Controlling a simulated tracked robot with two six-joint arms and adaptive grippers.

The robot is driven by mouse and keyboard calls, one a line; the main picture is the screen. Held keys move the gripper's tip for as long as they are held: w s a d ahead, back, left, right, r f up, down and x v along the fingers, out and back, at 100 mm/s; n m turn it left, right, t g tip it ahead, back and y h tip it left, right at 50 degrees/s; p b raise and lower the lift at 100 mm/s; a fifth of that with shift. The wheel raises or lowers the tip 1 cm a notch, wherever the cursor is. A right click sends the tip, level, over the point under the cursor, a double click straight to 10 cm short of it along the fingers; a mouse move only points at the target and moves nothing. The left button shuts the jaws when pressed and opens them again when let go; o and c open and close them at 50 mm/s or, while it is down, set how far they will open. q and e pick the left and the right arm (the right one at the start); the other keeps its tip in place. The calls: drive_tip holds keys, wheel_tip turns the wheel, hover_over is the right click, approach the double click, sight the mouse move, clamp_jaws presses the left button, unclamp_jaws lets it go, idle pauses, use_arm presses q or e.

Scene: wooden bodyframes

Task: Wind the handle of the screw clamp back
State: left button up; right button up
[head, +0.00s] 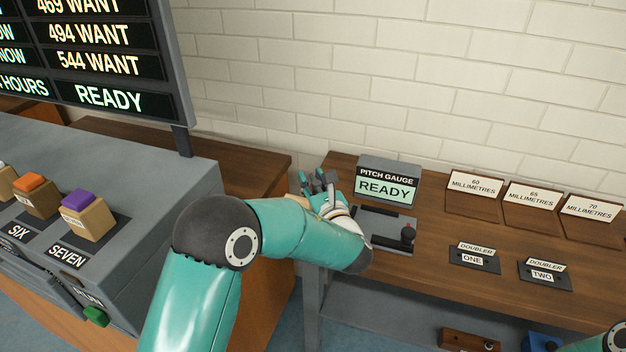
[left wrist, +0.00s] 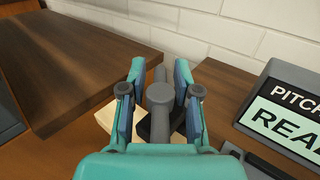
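Small gaps show between the handle and both fingers. A dark block and a pale wooden block (left wrist: 94,122) lie below the handle. In the head view my arm and hand hide most of the clamp. My right gripper is out of view; only part of that arm shows.
Doubler one (head: 474,258), doubler two (head: 545,273) and millimetre-marked trays (head: 473,187) lie to the right. A grey console (head: 150,165) with blocks stands left. A brick wall is behind.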

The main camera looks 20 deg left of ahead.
use_arm(q)
clamp_jaws()
drive_tip(key=shift+f+n+g+y+b, duration=0.1)
drive_tip(key=shift+n+g+y+b, duration=0.45)
drive_tip(key=shift+n+g+y, duration=0.2)
drive_tip(key=shift+s+a+n+g+y, duration=0.1)
drive_tip(key=shift+n+g+y, duration=0.4)
drive_tip(key=shift+g+y, duration=0.1)
drive_tip(key=shift+s+a+n+g+y, duration=0.1)
drive_tip(key=shift+n+g+y, duration=0.35)
drive_tip(key=shift+g+y, duration=0.1)
drive_tip(key=shift+s+a+n+g+y+p, duration=0.1)
drive_tip(key=shift+n+g+y+p, duration=0.05)
drive_tip(key=shift+n+g+y, duration=0.3)
drive_tip(key=shift+s+a+n+g+y+p, duration=0.15)
drive_tip(key=shift+n+g+y, duration=0.15)
drive_tip(key=shift+g, duration=0.25)
drive_tip(key=shift+d, duration=0.1)
drive_tip(key=shift+o, duration=0.8)
unclamp_jaws()
